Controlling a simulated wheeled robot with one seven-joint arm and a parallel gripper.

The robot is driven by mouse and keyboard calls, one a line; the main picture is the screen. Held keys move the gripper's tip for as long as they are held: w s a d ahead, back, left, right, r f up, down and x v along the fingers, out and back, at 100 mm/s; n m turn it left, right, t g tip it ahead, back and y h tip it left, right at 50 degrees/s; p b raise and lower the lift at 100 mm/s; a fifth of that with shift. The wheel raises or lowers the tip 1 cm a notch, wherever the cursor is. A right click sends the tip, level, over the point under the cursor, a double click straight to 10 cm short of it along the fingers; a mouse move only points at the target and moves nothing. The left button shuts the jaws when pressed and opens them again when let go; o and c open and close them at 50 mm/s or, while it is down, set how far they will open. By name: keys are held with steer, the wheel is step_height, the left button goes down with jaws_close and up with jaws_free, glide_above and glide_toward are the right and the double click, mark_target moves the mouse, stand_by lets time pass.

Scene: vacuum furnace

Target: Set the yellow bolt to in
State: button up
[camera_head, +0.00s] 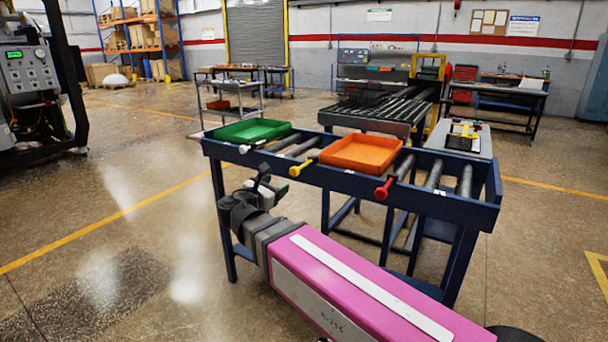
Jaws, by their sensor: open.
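The yellow bolt (301,167) is a short rod with a knob that sticks out toward me from the front rail of the dark blue roller table (345,181). It sits between the green tray and the orange tray. My gripper (268,180) is in front of the table, a little left of the yellow bolt and slightly lower. It is open and looks empty and apart from the bolt. My wrist partly hides the gripper, so its fingers show poorly. How far the bolt is pushed in is hard to tell.
A white-knobbed bolt (246,149) is to the left and a red-knobbed bolt (383,191) to the right on the same rail. A green tray (254,130) and an orange tray (361,153) sit on the table. Open floor lies to the left.

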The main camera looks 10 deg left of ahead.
mark_target(293, 173)
steer(key=x, duration=1)
steer(key=shift+w, duration=0.35)
